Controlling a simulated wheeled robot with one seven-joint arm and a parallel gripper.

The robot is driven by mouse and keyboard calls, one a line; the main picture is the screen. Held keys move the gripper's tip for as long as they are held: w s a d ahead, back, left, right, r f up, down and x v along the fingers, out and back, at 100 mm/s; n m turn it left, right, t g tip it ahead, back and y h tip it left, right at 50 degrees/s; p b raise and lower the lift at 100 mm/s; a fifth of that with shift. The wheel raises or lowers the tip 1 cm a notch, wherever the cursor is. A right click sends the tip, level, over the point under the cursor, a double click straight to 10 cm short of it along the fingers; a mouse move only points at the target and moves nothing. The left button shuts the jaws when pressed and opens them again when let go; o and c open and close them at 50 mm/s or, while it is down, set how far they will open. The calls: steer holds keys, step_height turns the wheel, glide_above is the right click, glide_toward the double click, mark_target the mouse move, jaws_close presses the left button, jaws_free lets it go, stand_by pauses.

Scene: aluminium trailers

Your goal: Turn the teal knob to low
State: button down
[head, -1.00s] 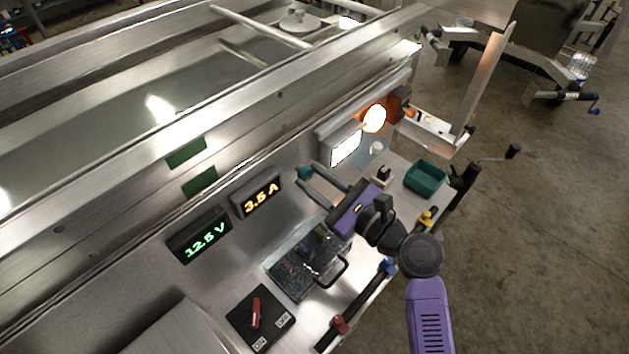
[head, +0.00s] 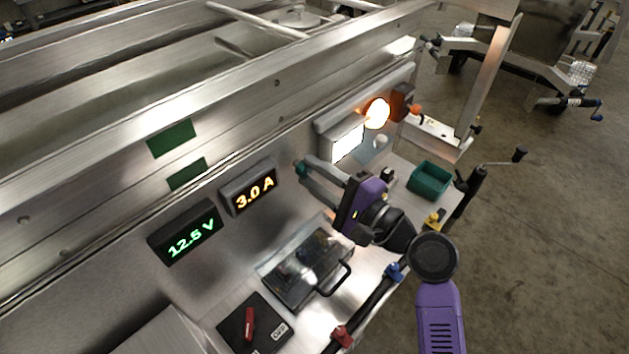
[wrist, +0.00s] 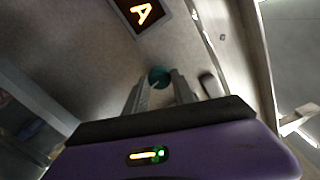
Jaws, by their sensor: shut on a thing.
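The teal knob (head: 300,169) sits on the metal panel, to the right of the amber display. My gripper (head: 304,174) has its fingertips at the knob and is shut on it. In the wrist view the knob (wrist: 159,76) shows as a teal round shape between the two fingertips (wrist: 160,84). The fingers hide part of the knob, and I cannot read any mark for its setting. The amber display (head: 249,189) reads 3.0 A. The green display (head: 187,235) reads 12.5 V.
A clear-lidded box with a black handle (head: 306,268) lies below my gripper. A red switch lever (head: 249,323) is at the lower left. A lit white panel (head: 347,145), an orange lamp (head: 377,113) and a teal bin (head: 430,179) stand to the right.

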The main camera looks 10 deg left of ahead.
steer(key=n+b, duration=0.1)
steer(key=n, duration=0.1)
steer(key=n+b, duration=0.2)
steer(key=shift+f+n, duration=0.2)
steer(key=shift+n, duration=0.2)
steer(key=n+b, duration=0.7)
steer(key=n, duration=0.1)
steer(key=n+b, duration=0.4)
steer(key=shift+n, duration=0.3)
steer(key=n+b, duration=0.3)
steer(key=shift+s+n, duration=0.1)
steer(key=shift+n, duration=0.2)
steer(key=n+b, duration=0.4)
steer(key=shift+a+n, duration=0.1)
steer(key=shift+n, duration=0.2)
steer(key=n+b, duration=0.5)
steer(key=shift+r+n+b, duration=0.1)
steer(key=shift+n+b, duration=1.05)
steer(key=shift+n, duration=0.45)
